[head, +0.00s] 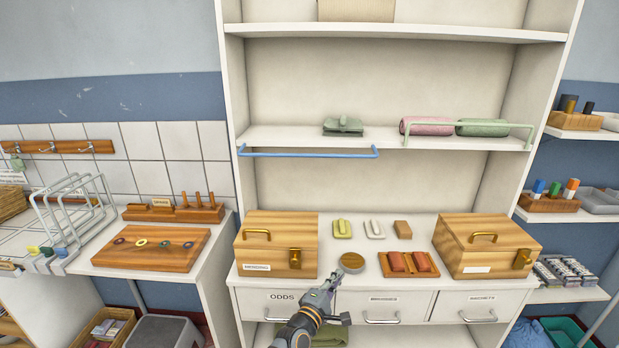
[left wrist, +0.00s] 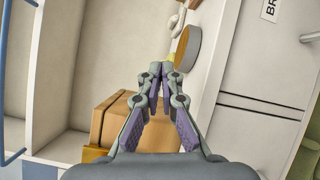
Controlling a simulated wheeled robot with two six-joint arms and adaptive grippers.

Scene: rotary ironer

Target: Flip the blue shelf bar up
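The blue shelf bar (head: 308,153) hangs down just below the front edge of the middle shelf (head: 290,138), on its left half. It also shows at the left edge of the left wrist view (left wrist: 8,158). My left gripper (head: 334,281) is low in front of the drawers, near the counter's front edge, well below the bar and apart from it. In the left wrist view its fingertips (left wrist: 160,70) are together with nothing seen between them. My right gripper is in neither view.
A green bar (head: 465,125) stands raised on the right half of the shelf before rolled towels (head: 427,126). Wooden boxes (head: 275,230) (head: 488,232) flank small items and a round disc (head: 352,262) on the counter. The space before the blue bar is clear.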

